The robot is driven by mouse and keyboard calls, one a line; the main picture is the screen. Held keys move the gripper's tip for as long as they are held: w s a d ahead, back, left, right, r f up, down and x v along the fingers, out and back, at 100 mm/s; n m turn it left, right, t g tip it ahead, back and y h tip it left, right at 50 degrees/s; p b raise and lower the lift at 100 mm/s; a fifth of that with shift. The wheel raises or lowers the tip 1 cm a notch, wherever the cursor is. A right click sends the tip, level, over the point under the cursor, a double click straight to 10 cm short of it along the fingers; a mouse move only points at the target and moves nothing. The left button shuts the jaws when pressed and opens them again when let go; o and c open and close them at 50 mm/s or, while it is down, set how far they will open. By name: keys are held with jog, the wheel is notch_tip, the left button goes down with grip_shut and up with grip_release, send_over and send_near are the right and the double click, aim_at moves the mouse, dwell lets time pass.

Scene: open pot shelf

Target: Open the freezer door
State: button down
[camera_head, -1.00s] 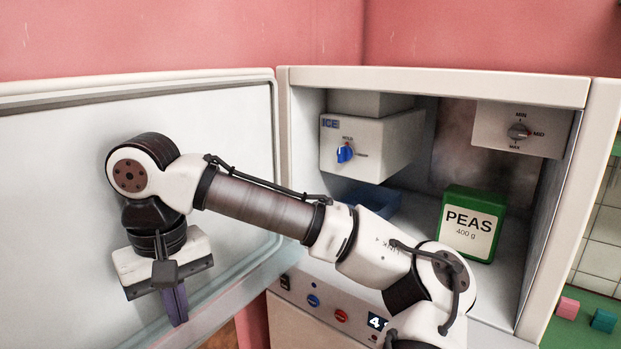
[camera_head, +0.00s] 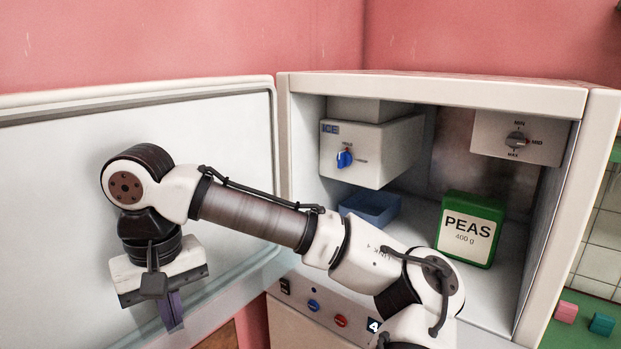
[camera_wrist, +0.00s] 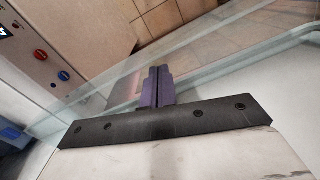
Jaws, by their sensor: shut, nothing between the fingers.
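The freezer door (camera_head: 60,190) stands wide open, swung out to the left of the freezer cabinet (camera_head: 430,88), its white inner face towards the head camera. My gripper (camera_head: 174,318) hangs in front of the door's inner face, near its lower edge, pointing down. Its purple fingers are closed together with nothing between them; they also show in the wrist view (camera_wrist: 157,80) above the glassy door edge (camera_wrist: 220,62). I cannot tell whether the fingers touch the door. The handle is not in view.
Inside the freezer are an ice maker (camera_head: 372,150), a blue tray (camera_head: 370,207), a green peas box (camera_head: 468,228) and a dial (camera_head: 516,140). Below is a control panel (camera_head: 328,308) with knobs. My arm crosses the opening. Pink (camera_head: 566,312) and teal (camera_head: 602,324) blocks lie at right.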

jog(key=shift+r+p, duration=2.6)
jog(key=shift+r, duration=0.1)
notch_tip(320, 180, up, 5)
jog(key=shift+f, duration=0.2)
